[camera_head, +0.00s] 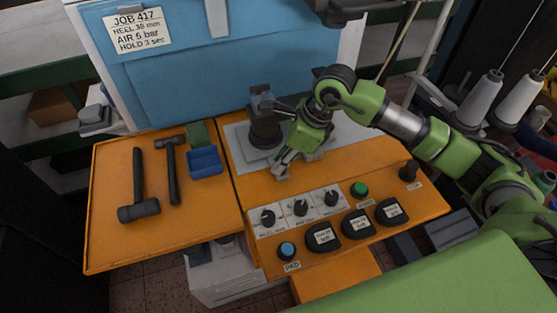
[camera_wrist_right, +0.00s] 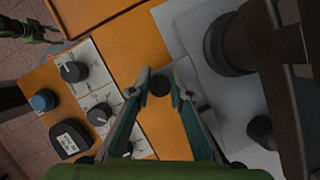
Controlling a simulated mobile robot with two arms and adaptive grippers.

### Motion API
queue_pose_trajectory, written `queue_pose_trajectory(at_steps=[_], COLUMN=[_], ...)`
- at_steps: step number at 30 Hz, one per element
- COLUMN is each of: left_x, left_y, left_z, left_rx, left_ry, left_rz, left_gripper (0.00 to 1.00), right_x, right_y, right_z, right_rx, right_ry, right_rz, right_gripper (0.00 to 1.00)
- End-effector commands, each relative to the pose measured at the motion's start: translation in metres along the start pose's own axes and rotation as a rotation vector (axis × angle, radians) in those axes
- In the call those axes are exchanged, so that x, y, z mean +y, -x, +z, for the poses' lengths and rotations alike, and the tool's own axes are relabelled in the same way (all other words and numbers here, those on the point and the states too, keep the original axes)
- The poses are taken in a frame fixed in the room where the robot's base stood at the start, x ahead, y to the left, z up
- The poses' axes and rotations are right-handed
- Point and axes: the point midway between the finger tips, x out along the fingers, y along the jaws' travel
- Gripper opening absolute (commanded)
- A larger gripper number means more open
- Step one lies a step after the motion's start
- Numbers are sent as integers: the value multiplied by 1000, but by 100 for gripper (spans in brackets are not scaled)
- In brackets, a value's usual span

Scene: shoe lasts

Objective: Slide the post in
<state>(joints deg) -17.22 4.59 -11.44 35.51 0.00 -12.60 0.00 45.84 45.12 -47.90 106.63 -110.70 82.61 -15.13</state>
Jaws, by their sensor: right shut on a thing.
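A dark upright post (camera_head: 264,128) stands on a light grey plate (camera_head: 238,135) at the back of the orange bench. In the right wrist view, a large dark round form (camera_wrist_right: 228,45) stands on the same pale plate, cut off by dark parts at the right. My right gripper (camera_head: 279,170) reaches down just in front of the post. In the right wrist view, its fingertips (camera_wrist_right: 159,85) are shut on a small dark round knob (camera_wrist_right: 159,86). Whether the knob joins the post is hidden. A green and black part at that view's upper left seems to be my left arm; its fingers are unclear.
The control panel (camera_head: 258,222) with knobs and black buttons lies in front of my right gripper. A blue bin (camera_head: 205,162) and two hammers (camera_head: 139,190) lie on the orange tray at left. A blue cabinet (camera_head: 200,75) stands behind.

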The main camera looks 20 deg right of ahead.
Motion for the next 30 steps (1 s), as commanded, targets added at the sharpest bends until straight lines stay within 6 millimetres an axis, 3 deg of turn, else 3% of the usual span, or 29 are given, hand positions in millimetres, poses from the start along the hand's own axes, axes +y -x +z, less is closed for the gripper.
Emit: queue_pose_trajectory(at_steps=[12,18,24,30], left_x=[1,1,1,2], left_y=[-44,-57,-63,-64], left_z=[5,6,6,6], left_rx=[-1,-1,-1,0], left_ry=[0,0,-1,-1], left_rz=[0,0,0,1], left_gripper=[40,40,40,40], right_x=[-55,-76,-86,-90], right_y=[32,48,58,61], right_z=[-86,-119,-137,-143], right_rx=[11,7,5,6], right_ry=[-11,-9,-5,-3], right_rz=[-16,-13,-8,-8], right_gripper=[0,0,0,0])
